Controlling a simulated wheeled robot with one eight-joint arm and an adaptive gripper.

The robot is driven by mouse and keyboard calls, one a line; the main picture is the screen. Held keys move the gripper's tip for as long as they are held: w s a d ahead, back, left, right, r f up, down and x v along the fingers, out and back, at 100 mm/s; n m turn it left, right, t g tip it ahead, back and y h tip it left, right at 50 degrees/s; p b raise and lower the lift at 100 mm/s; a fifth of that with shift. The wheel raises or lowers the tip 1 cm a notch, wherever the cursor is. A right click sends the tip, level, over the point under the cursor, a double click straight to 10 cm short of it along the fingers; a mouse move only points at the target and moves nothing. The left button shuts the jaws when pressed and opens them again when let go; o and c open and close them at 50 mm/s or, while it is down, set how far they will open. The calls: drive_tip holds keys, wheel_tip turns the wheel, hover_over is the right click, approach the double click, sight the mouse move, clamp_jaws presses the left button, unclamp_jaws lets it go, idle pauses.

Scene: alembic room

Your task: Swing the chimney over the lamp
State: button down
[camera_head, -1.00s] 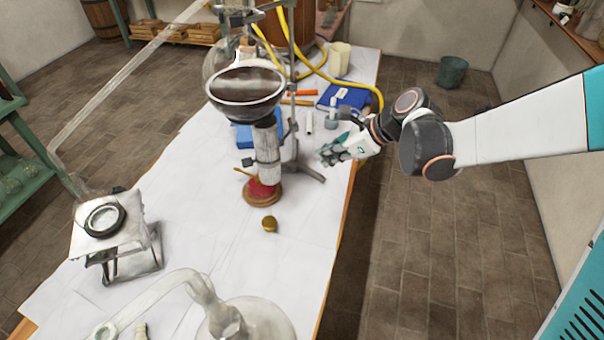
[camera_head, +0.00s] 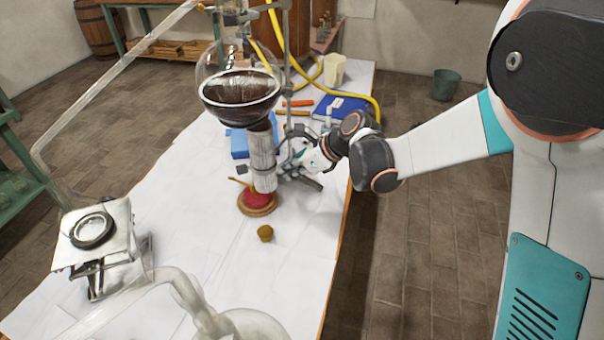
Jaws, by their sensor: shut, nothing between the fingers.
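The chimney (camera_head: 262,160), a pale grey upright cylinder, stands below the round flask of dark liquid (camera_head: 240,92). The lamp (camera_head: 258,198), red on a round wooden base, is at the chimney's lower end in the picture. The chimney's lower edge overlaps the back of the lamp; I cannot tell whether it is fully over it. My gripper (camera_head: 284,170) is shut and empty, close to the right side of the chimney. Whether it touches the chimney is not clear.
A metal stand (camera_head: 288,75) rises behind my gripper, with a yellow hose (camera_head: 352,90) around it. A small brown stopper (camera_head: 265,233) lies in front of the lamp. A jack (camera_head: 95,245) and clear glassware (camera_head: 190,295) stand front left. The white tabletop (camera_head: 190,210) left of the lamp is clear.

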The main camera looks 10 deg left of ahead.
sight(269, 164)
drive_tip(key=shift+w+a, duration=0.1)
drive_tip(key=shift+a, duration=0.3)
drive_tip(key=shift+a, duration=0.3)
drive_tip(key=shift+m+t, duration=0.5)
drive_tip(key=shift+m, duration=0.2)
drive_tip(key=a, duration=0.5)
drive_tip(key=shift+d, duration=0.1)
